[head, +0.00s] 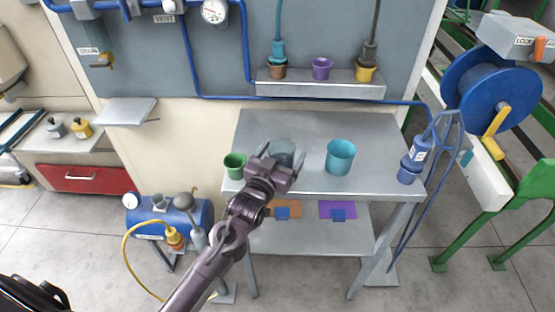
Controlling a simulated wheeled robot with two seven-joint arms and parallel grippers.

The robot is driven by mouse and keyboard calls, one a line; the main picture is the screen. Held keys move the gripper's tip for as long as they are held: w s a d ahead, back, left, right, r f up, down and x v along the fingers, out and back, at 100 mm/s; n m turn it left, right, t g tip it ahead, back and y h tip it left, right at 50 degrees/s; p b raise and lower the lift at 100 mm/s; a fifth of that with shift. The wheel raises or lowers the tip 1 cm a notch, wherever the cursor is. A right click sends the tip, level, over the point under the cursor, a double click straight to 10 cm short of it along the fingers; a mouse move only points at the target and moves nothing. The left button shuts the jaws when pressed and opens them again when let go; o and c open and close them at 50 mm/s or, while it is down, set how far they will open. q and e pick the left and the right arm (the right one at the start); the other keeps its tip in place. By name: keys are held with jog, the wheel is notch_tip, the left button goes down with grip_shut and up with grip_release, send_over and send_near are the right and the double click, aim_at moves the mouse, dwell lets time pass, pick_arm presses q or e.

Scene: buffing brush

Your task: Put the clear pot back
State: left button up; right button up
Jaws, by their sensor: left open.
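The clear pot (284,146), greyish and see-through, stands on the grey metal table (375,130), left of the middle. My left gripper (281,154) is open over the table, with its fingers at the near side of the clear pot. It hides the pot's lower front, and I cannot tell whether the fingers touch it. A green pot (235,166) stands just left of the gripper. A larger teal pot (340,157) stands to the right. My right gripper is out of view.
A wall ledge (300,89) behind the table carries a brown pot (277,72), a purple pot (321,69) and a yellow pot (366,73). The table's right back is clear.

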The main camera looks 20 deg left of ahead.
pick_arm(q)
jog(key=shift+s, duration=0.3)
jog(key=s+a+b, duration=0.1)
jog(key=s, duration=1)
jog(key=shift+s+b, duration=0.15)
jog(key=shift+b, duration=0.15)
jog(key=shift+s+a, duration=0.1)
